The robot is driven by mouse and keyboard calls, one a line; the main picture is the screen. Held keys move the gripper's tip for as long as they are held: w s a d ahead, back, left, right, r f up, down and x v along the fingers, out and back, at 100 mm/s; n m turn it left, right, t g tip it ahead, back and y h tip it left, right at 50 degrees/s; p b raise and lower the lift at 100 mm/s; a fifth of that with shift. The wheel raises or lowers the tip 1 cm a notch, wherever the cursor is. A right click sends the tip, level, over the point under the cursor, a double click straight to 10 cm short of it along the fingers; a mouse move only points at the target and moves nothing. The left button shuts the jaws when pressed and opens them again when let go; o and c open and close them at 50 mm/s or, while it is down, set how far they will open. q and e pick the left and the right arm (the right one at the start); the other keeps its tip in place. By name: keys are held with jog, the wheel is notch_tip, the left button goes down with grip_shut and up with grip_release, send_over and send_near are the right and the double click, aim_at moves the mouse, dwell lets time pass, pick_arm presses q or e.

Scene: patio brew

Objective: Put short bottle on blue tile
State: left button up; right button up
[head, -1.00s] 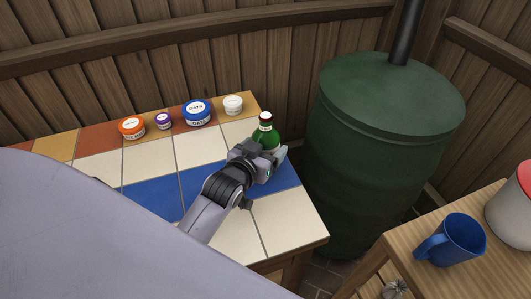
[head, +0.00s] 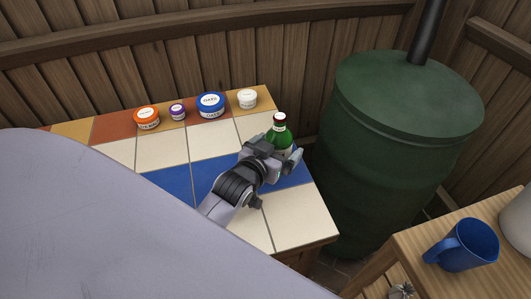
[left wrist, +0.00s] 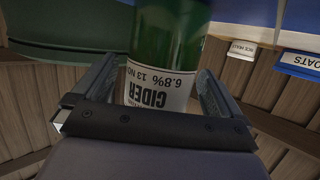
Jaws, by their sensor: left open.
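In the left wrist view the green bottle (left wrist: 168,40) shows a white label reading CIDER, upside down. My left gripper (head: 284,158) is at the bottle, hiding its lower part and base in the head view. In the left wrist view the fingers of the left gripper (left wrist: 155,90) are open, one on each side of the bottle. A row of blue tile (head: 172,187) crosses the counter; which tile lies under the bottle is hidden. My right gripper is out of view.
Orange (head: 146,117), purple (head: 177,112), blue (head: 211,105) and white (head: 247,99) jars line the counter's back. A large green barrel (head: 395,150) stands close right of the counter. A blue mug (head: 467,246) sits on a wooden table (head: 415,265) at front right.

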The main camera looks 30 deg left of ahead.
pick_arm(q)
jog(key=v, duration=1.1)
jog(key=shift+s, duration=0.2)
jog(key=shift+r, duration=0.1)
